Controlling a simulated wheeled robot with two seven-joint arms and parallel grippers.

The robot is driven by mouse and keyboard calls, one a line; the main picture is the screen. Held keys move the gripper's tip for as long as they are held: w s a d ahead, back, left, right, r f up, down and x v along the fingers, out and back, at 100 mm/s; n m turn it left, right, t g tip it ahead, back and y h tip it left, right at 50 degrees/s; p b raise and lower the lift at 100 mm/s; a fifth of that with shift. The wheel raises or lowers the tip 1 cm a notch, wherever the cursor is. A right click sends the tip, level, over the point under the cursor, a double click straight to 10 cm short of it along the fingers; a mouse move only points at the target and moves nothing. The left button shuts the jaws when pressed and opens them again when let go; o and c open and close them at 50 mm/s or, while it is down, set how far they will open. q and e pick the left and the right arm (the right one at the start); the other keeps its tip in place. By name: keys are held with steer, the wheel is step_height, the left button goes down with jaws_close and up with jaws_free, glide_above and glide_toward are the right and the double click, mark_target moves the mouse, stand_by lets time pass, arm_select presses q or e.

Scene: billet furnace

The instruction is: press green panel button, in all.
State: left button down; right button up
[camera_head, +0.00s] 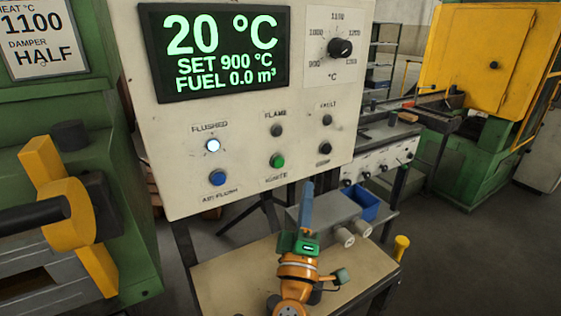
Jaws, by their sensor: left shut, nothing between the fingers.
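The green button (277,160) sits low in the middle of the cream control panel (180,130), under the dark flame lamp (276,130). My left gripper (307,186) is shut and empty, with its blue-grey fingers pointing up. It is in front of the panel's lower edge, below and to the right of the green button, and apart from it in the picture. Its distance from the panel is hard to tell. The button is fully visible. My right gripper is not in view.
A blue button (217,178) lies left of the green one, under the lit white flushed lamp (213,145). A black button (324,147) lies to its right. The display (215,50) reads 20 °C. A bench (235,280) stands below; a yellow handle (72,215) is at left.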

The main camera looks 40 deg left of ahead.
mark_target(279, 162)
arm_select(q)
steer(key=w+a, duration=0.4)
steer(key=a, duration=0.4)
steer(key=shift+w+a+f, duration=0.15)
steer(key=shift+a+f, duration=0.1)
steer(key=shift+a, duration=0.1)
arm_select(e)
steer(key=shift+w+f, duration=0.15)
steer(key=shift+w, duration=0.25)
arm_select(q)
steer(key=shift+a, duration=0.1)
stand_by(1.3)
steer(key=shift+w+a, duration=0.1)
steer(key=shift+a, duration=0.15)
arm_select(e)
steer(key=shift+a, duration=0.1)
arm_select(q)
steer(key=shift+w+a, duration=0.15)
steer(key=shift+a, duration=0.2)
stand_by(0.5)
stand_by(0.3)
steer(key=shift+s+d, duration=0.3)
steer(key=shift+d, duration=0.35)
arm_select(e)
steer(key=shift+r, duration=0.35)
arm_select(q)
steer(key=shift+d, duration=0.1)
